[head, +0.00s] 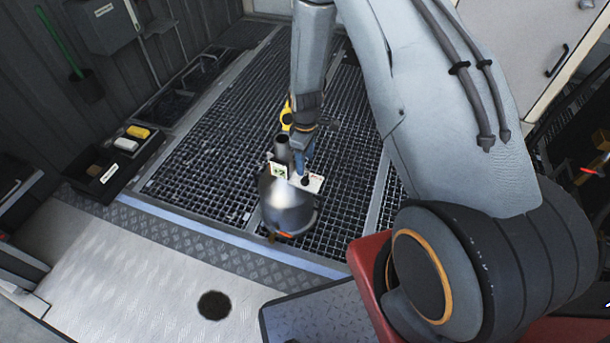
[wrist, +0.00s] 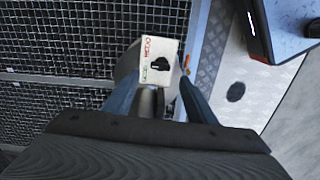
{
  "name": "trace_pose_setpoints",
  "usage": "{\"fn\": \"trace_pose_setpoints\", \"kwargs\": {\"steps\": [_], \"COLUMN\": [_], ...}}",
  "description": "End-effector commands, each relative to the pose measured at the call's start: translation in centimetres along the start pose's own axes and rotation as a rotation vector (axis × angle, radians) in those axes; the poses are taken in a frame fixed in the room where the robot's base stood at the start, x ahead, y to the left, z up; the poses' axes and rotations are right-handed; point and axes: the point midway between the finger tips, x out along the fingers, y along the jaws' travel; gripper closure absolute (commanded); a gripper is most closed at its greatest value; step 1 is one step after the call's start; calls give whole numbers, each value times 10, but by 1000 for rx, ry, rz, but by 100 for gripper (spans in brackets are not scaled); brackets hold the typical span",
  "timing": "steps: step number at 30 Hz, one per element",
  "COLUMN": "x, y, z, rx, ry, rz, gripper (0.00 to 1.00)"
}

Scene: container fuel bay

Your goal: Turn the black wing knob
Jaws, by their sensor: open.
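The black wing knob (wrist: 160,68) sits on a small white plate (wrist: 151,54) with red and green print in the wrist view. In the head view the white plate (head: 314,183) is on top of a grey metal vessel (head: 288,208) standing on the grating. The knob is only a small dark spot there, partly hidden by my gripper (head: 303,168). My gripper (wrist: 157,80) is open and points down at the plate, its blue-grey fingers either side of the knob in the picture. Whether the fingertips reach down around the knob I cannot tell.
The vessel has a short upright pipe (head: 283,150) and a small green-marked sign (head: 279,171) beside the plate. A yellow object (head: 287,115) shows behind it. A black tray (head: 117,160) with blocks lies left. Open grating (head: 215,135) surrounds the vessel.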

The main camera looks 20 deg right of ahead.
Motion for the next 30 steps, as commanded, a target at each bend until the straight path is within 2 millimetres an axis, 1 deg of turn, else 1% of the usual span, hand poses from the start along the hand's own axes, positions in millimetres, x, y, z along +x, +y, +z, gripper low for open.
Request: {"fn": "trace_pose_setpoints", "kwargs": {"steps": [9,13,18,25,26,30], "x": [48,62,69,70,70,70], "y": [-1,-1,0,0,0,-1], "z": [1,1,1,1,1,1], "rx": [2,2,2,2,2,2], "ry": [-2,-2,0,0,0,0], "rz": [-2,-2,0,0,0,-1], "gripper": [48,48,48,48,52,75]}}
